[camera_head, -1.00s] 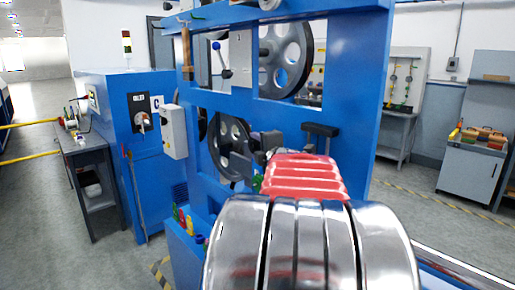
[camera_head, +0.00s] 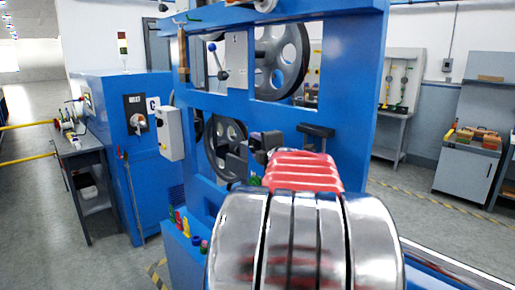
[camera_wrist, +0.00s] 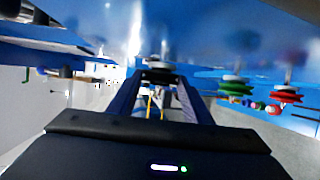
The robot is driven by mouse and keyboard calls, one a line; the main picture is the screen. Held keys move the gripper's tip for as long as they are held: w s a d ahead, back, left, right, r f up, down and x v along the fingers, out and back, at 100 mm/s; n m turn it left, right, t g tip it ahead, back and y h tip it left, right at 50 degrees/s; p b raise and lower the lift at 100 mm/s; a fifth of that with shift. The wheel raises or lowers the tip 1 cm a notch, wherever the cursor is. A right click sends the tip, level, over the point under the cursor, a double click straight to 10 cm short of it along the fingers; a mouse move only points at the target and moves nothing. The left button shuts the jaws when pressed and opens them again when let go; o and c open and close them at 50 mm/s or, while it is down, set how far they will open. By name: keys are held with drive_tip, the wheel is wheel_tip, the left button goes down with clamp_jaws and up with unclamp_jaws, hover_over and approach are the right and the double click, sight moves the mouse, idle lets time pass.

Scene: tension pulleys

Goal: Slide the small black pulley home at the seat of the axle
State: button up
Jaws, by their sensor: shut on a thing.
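In the wrist view my gripper (camera_wrist: 160,82) reaches forward with its two dark blue fingers shut on a small black piece, taken as the small black pulley (camera_wrist: 160,75). It sits at the fingertips, seen nearly edge-on. A pale, blurred upright shape stands just beyond it; I cannot tell whether this is the axle or whether the pulley touches its seat. In the head view my silver and red arm covers the work area, and the held pulley cannot be made out.
A green pulley (camera_wrist: 236,89) and a red pulley (camera_wrist: 284,97) sit right of my gripper. The blue machine frame (camera_head: 350,95) carries large dark wheels (camera_head: 281,62) and a black T-handle (camera_head: 316,131). A blue cabinet (camera_head: 105,120) stands left; grey floor is open beyond it.

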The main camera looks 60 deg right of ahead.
drive_tip(key=shift+s+d, duration=0.1)
drive_tip(key=shift+d, duration=0.05)
drive_tip(key=o, duration=0.8)
drive_tip(key=shift+c, duration=0.2)
drive_tip(key=o, duration=0.4)
drive_tip(key=shift+o, duration=0.3)
drive_tip(key=shift+o, duration=0.9)
drive_tip(key=s+a+r, duration=0.1)
drive_tip(key=s+a, duration=0.1)
drive_tip(key=s, duration=0.6)
drive_tip(key=shift+s, duration=0.3)
drive_tip(key=shift+w+r, duration=0.1)
